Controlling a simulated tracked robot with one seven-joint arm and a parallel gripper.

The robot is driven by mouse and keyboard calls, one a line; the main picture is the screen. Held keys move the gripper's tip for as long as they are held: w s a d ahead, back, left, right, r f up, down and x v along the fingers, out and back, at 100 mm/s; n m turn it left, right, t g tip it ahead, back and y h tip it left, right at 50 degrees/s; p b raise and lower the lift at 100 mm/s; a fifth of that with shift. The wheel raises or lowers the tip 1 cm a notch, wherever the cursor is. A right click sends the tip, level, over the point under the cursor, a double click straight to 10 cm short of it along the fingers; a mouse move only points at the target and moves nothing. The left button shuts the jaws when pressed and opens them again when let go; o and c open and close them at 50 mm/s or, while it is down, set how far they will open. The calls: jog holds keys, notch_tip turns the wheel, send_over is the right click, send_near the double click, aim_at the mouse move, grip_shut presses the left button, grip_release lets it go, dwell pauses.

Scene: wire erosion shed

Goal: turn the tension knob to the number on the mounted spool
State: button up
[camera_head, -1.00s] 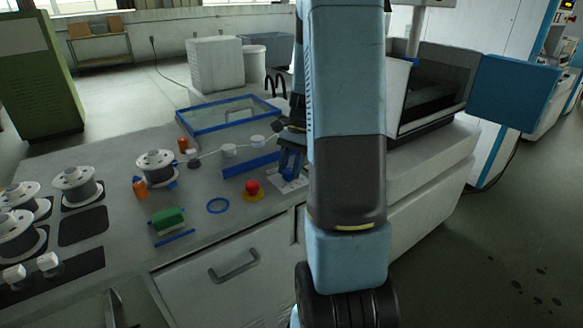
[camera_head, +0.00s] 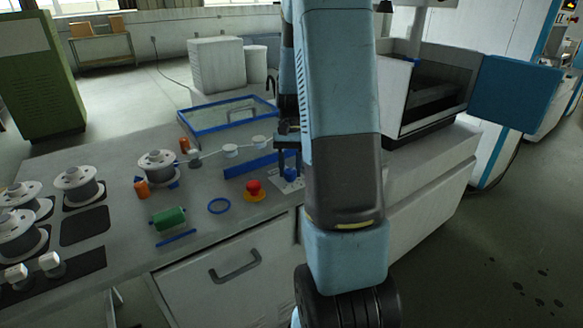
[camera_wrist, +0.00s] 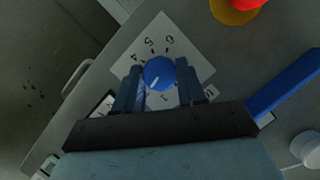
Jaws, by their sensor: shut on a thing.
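The blue tension knob (camera_wrist: 158,72) sits on a white dial plate (camera_wrist: 150,40) with printed numbers; 4, 5 and 6 show above it in the wrist view. A short white mark on the knob points to the lower left there. My gripper (camera_wrist: 158,78) is shut on the knob, one finger on each side. In the head view my gripper (camera_head: 289,152) is over the knob, partly beside my arm. The mounted spool (camera_head: 158,167) stands at the left of the wire path on the bench; I cannot read any number on it.
A red stop button (camera_head: 253,187) on a yellow base is close to the dial. A blue ring (camera_head: 219,206), a green roll (camera_head: 168,218) and orange cylinders (camera_head: 141,187) lie or stand nearby. Several spools (camera_head: 78,187) stand at the left. A blue-rimmed tank (camera_head: 222,114) is behind.

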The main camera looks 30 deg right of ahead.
dwell(0.3)
jog(key=o, duration=1.1)
jog(key=shift+c, duration=0.2)
jog(key=v, duration=1.3)
jog(key=shift+w+r, duration=0.2)
jog(key=shift+r, duration=0.15)
jog(key=s+a+r+n+t+h, duration=0.25)
jog(key=s+a+r+t, duration=0.25)
jog(key=s+a+r, duration=0.5)
jog(key=s+a+f+n+t, duration=0.1)
jog(key=s+a+n+t, duration=0.3)
jog(key=s+a, duration=0.5)
jog(key=s, duration=0.3)
jog(key=shift+s+f, duration=0.2)
jog(key=shift+f, duration=0.1)
